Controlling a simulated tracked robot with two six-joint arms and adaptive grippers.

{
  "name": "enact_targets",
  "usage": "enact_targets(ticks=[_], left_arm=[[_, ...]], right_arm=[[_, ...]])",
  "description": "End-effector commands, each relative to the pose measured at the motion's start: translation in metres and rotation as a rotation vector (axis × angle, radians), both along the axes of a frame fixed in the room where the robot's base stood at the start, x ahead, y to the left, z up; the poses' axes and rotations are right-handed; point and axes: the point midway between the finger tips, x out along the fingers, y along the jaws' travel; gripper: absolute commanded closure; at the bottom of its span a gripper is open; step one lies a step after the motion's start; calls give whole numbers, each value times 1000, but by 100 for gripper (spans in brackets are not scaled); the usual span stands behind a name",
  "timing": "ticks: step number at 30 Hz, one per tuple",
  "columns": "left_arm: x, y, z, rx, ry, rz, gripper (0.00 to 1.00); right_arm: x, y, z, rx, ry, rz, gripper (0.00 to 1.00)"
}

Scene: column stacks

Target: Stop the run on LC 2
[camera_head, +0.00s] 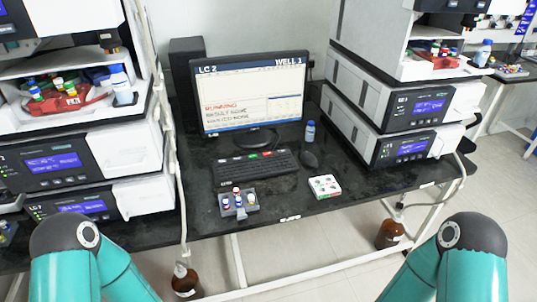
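The monitor (250,95) stands on the black bench in the middle of the head view. Its header reads LC 2 on the left and WELL 1 on the right, and red text reads RUNNING. A black keyboard (255,167) lies in front of it, with a green key and a red key along its back edge. A dark mouse (308,159) is to the right of the keyboard. Only teal links and dark joints of my two arms show at the bottom corners. Neither gripper is in view.
Instrument stacks stand at left (80,160) and right (390,120), with lit blue displays. A small rack of vials (238,204) and a white-green box (325,187) sit near the bench's front edge. A small blue-capped bottle (310,131) stands beside the monitor. Brown bottles stand below the bench.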

Motion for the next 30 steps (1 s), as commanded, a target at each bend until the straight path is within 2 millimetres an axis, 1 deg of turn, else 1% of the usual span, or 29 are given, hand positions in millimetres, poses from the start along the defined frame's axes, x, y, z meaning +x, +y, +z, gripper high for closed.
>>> enact_targets(ticks=[2,3,10,30], left_arm=[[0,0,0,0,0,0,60],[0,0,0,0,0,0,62],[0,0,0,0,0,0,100],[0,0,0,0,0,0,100]], right_arm=[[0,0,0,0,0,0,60],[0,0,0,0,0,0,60],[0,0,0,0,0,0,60],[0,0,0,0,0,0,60]])
